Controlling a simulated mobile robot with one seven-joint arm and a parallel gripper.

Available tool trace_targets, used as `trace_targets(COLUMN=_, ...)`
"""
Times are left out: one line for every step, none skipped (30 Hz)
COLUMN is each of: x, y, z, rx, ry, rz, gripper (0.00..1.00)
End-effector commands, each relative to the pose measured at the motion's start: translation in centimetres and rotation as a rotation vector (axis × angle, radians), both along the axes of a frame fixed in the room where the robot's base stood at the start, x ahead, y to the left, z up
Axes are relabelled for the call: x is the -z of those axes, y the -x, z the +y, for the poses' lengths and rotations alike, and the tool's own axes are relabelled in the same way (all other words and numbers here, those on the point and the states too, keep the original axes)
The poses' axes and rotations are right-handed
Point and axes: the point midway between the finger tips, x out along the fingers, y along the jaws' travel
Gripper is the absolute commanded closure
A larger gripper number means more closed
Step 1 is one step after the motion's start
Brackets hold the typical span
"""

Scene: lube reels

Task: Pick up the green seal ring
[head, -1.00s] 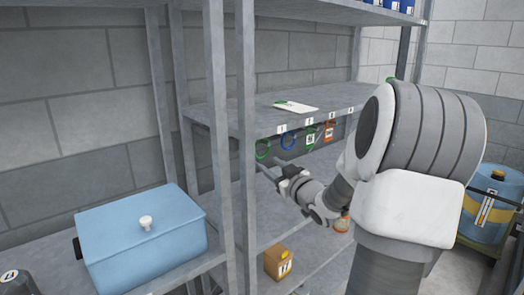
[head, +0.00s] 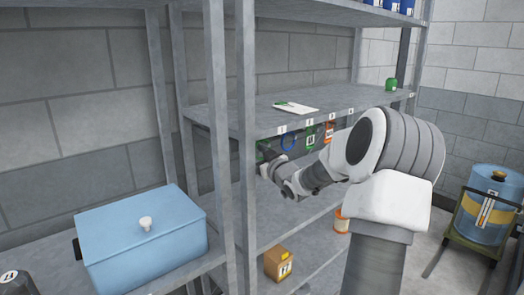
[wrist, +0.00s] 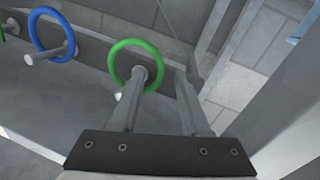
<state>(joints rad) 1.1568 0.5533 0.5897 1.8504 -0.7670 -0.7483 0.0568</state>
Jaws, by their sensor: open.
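The green seal ring (wrist: 112,62) hangs on a peg under a shelf's front edge, at the right end of a row in the wrist view. My gripper (wrist: 160,72) is open, its fingers reaching up to the ring. The left finger overlaps the ring's lower right part; the right finger is to the right of the ring. I cannot tell whether either finger touches it. In the head view my gripper (head: 266,156) is at the leftmost peg and mostly hides the green ring there.
A blue ring (wrist: 37,49) hangs on the adjacent peg to the left. Tagged green (head: 310,136) and orange (head: 329,131) items hang further along. The shelf (head: 228,110) is just above, and a grey upright (head: 246,190) stands close by. A cardboard box (head: 278,264) sits lower down.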

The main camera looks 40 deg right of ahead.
Motion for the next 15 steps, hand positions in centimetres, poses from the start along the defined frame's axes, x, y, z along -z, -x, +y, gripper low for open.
trace_targets(x=0.00, y=0.02, z=0.00, rx=0.000, ry=0.000, rz=0.000, gripper=0.53)
trace_targets(x=0.00, y=0.02, z=-0.01, rx=0.000, ry=0.000, rz=0.000, gripper=0.53)
trace_targets(x=0.00, y=0.03, z=-0.01, rx=0.000, ry=0.000, rz=0.000, gripper=0.57)
trace_targets(x=0.00, y=0.03, z=-0.01, rx=0.000, ry=0.000, rz=0.000, gripper=0.62)
trace_targets(x=0.00, y=0.04, z=0.00, rx=0.000, ry=0.000, rz=0.000, gripper=0.68)
trace_targets(x=0.00, y=0.04, z=-0.01, rx=0.000, ry=0.000, rz=0.000, gripper=0.75)
trace_targets(x=0.00, y=0.05, z=-0.01, rx=0.000, ry=0.000, rz=0.000, gripper=0.80)
trace_targets(x=0.00, y=0.05, z=-0.01, rx=0.000, ry=0.000, rz=0.000, gripper=0.86)
trace_targets(x=0.00, y=0.05, z=-0.01, rx=0.000, ry=0.000, rz=0.000, gripper=0.93)
trace_targets(x=0.00, y=0.05, z=-0.01, rx=0.000, ry=0.000, rz=0.000, gripper=0.98)
trace_targets(x=0.00, y=0.06, z=-0.01, rx=0.000, ry=0.000, rz=0.000, gripper=1.00)
trace_targets(x=0.00, y=0.06, z=-0.01, rx=0.000, ry=0.000, rz=0.000, gripper=1.00)
trace_targets(x=0.00, y=0.06, z=-0.01, rx=0.000, ry=0.000, rz=0.000, gripper=1.00)
trace_targets(x=-0.01, y=0.06, z=-0.02, rx=0.000, ry=0.000, rz=0.000, gripper=1.00)
trace_targets(x=0.00, y=0.06, z=-0.01, rx=0.000, ry=0.000, rz=0.000, gripper=1.00)
